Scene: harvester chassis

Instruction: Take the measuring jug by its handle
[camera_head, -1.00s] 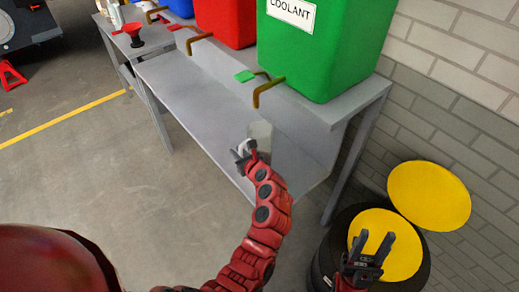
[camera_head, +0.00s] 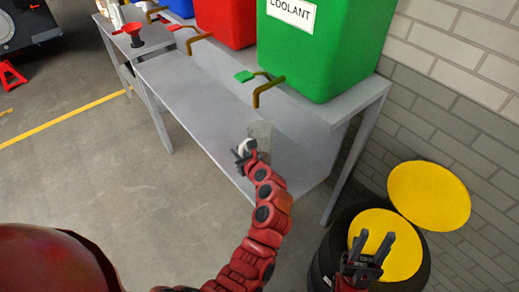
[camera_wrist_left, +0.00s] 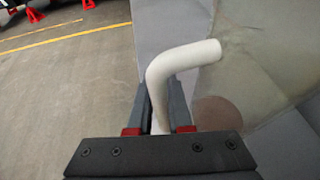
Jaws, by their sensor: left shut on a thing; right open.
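The measuring jug (camera_head: 261,134) is a clear, greyish see-through vessel on the grey lower shelf, below the green coolant container. Its white handle (camera_wrist_left: 180,62) fills the middle of the left wrist view, joined to the clear jug wall (camera_wrist_left: 262,60) on the right. My left gripper (camera_head: 242,158) is shut on the handle; its two dark fingers (camera_wrist_left: 160,105) stand on either side of the white bar. The jug's lower part is partly hidden by my left arm. My right gripper (camera_head: 373,247) is open and empty, over the yellow-topped drum.
The grey bench's shelf (camera_head: 190,90) carries the jug. Above it stand the green coolant container (camera_head: 320,50) and a red container (camera_head: 225,20), with brown taps (camera_head: 268,90). A red funnel (camera_head: 133,32) is at the far left. A drum with a yellow lid (camera_head: 428,195) stands right.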

